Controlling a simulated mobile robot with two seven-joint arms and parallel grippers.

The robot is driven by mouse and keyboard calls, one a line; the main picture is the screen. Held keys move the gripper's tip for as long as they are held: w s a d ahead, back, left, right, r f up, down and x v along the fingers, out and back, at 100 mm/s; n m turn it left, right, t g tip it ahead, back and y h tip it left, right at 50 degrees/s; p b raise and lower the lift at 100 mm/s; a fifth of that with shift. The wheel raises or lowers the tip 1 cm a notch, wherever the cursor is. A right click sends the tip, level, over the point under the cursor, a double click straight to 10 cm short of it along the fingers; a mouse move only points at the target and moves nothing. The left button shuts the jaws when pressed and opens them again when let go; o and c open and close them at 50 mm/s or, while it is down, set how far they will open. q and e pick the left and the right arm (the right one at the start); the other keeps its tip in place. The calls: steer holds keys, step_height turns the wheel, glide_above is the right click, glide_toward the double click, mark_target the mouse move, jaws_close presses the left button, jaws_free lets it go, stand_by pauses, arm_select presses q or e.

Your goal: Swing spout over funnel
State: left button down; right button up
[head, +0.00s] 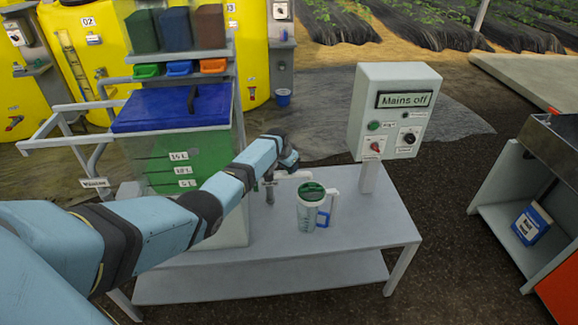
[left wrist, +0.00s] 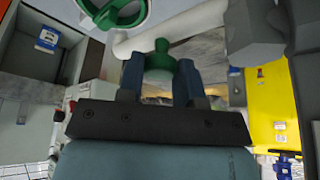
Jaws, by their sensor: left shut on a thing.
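The white spout (head: 297,175) sticks out to the right from beside my left gripper (head: 288,160). In the left wrist view the spout (left wrist: 185,24) is a white pipe with a bent left end, and a green knob (left wrist: 160,58) sits on it. My left gripper (left wrist: 158,82) is shut on this knob, one blue finger at each side. The spout's end appears just behind the funnel's rim; the exact gap is unclear. My right gripper is out of view.
The jug stands on a grey table (head: 365,232). A control box (head: 395,110) reading "Mains off" stands at the table's back right. A green tank with a blue lid (head: 170,108) stands left, partly behind my left arm. The table's front right is clear.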

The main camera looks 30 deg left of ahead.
arm_select(q)
steer(key=shift+d+f, duration=0.1)
steer(key=shift+f, duration=0.05)
steer(key=c, duration=0.8)
jaws_free()
steer(key=shift+s, duration=0.1)
steer(key=shift+r, duration=0.25)
steer(key=shift+s+r, duration=0.1)
steer(key=shift+r, duration=0.2)
steer(key=v, duration=1.3)
steer(key=shift+p, duration=0.3)
